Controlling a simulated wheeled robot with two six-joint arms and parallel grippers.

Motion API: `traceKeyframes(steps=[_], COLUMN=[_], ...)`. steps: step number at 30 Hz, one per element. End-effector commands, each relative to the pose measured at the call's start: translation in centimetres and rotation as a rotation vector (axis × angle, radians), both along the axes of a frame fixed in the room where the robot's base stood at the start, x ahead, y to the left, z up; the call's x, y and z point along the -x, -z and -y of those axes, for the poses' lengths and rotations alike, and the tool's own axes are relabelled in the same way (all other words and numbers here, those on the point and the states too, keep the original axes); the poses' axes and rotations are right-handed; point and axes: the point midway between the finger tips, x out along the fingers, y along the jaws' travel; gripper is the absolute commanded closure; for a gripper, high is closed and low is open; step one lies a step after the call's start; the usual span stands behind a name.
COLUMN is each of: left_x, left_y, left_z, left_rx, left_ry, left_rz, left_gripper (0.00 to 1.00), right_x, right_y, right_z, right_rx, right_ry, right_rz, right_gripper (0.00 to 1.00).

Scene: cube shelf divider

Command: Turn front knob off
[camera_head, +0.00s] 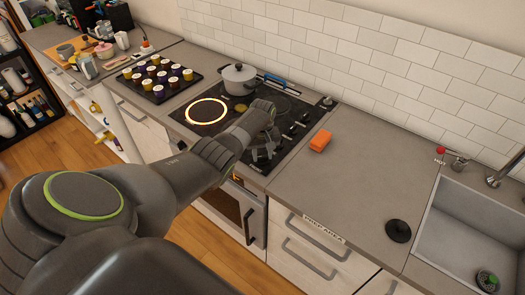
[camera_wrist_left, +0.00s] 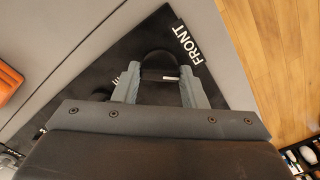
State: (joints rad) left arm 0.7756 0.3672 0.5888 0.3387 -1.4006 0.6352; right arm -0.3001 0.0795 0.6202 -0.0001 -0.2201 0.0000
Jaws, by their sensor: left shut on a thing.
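The black front knob (camera_wrist_left: 156,66) is between the two grey fingers of my left gripper (camera_wrist_left: 160,88) in the left wrist view. A white mark shows on the knob's near edge, and the white FRONT label (camera_wrist_left: 192,44) is printed beside it on the black panel. In the head view my left gripper (camera_head: 264,152) is low over the near end of the cooktop's knob row, and its own wrist hides most of the front knob. The left gripper is shut on the knob. A burner ring (camera_head: 207,111) glows orange at the left of the cooktop. My right gripper is not in view.
Other black knobs (camera_head: 294,127) run back along the cooktop's right side. A grey pot (camera_head: 239,79) stands on the rear of the cooktop. An orange sponge (camera_head: 320,140) lies just right of the knobs.

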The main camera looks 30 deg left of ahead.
Motion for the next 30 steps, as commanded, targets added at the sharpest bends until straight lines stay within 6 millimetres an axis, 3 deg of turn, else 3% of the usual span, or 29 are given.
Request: traceKeyframes(steps=[18,30], left_x=[-0.2,-0.3], left_y=[-0.3,-0.3], left_z=[-0.1,-0.2], left_rx=[-0.003,-0.002], left_ry=[-0.538,-0.705], left_rz=[0.006,0.008], left_gripper=[0.85,0.85], right_x=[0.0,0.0], right_y=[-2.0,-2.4], right_z=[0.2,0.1], right_rx=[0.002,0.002], right_ry=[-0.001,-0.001], right_rz=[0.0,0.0], right_gripper=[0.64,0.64])
